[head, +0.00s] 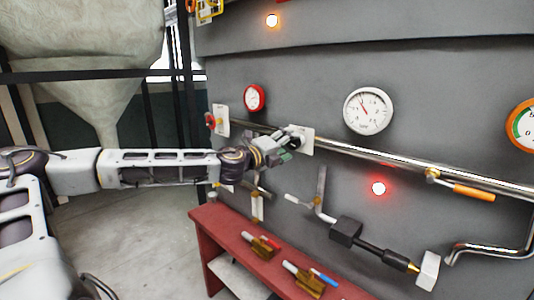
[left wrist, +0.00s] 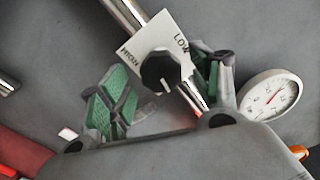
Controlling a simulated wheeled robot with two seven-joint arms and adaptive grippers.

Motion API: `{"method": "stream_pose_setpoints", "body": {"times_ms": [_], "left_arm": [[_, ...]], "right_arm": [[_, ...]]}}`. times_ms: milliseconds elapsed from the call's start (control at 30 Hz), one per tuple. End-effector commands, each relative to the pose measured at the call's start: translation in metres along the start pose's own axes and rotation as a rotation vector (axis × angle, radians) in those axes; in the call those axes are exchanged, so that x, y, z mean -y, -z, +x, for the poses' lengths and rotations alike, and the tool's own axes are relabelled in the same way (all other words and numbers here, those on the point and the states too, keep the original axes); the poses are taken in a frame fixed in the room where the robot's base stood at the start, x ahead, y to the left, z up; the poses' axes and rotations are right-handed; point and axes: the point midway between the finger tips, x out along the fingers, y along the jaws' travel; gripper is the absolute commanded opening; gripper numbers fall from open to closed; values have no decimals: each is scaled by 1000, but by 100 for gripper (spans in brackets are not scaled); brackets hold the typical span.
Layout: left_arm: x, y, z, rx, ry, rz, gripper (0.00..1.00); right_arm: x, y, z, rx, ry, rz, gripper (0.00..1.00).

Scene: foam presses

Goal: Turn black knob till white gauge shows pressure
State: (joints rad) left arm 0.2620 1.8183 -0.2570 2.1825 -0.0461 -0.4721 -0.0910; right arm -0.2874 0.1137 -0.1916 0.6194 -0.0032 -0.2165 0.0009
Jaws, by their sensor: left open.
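The black knob (left wrist: 160,72) sits on a white plate (left wrist: 172,38) marked LOW, with a second word I cannot read surely. In the head view the plate (head: 305,138) shows, and the knob is mostly hidden by my gripper. The white gauge (head: 368,111) is on the grey panel to the right of the knob; its needle points to the upper left. It also shows in the left wrist view (left wrist: 270,95). My left gripper (head: 287,144) is open at the knob, with its green-padded fingers (left wrist: 155,88) on either side, apparently not gripping it. My right gripper is not in view.
A steel pipe (head: 420,167) runs along the panel, with an orange-handled valve (head: 473,193). A red-rimmed gauge (head: 254,97) and a red knob (head: 210,120) are to the left. A red bench (head: 216,230) stands below. A red light (head: 378,188) glows under the white gauge.

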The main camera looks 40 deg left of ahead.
Motion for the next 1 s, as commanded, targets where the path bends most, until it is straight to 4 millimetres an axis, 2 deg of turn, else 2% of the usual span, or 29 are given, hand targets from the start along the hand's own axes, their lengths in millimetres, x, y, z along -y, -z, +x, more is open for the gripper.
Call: {"method": "stream_pose_setpoints", "body": {"times_ms": [1000], "left_arm": [[1,0,-32,1,1,3,63]], "right_arm": [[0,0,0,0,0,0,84]]}}
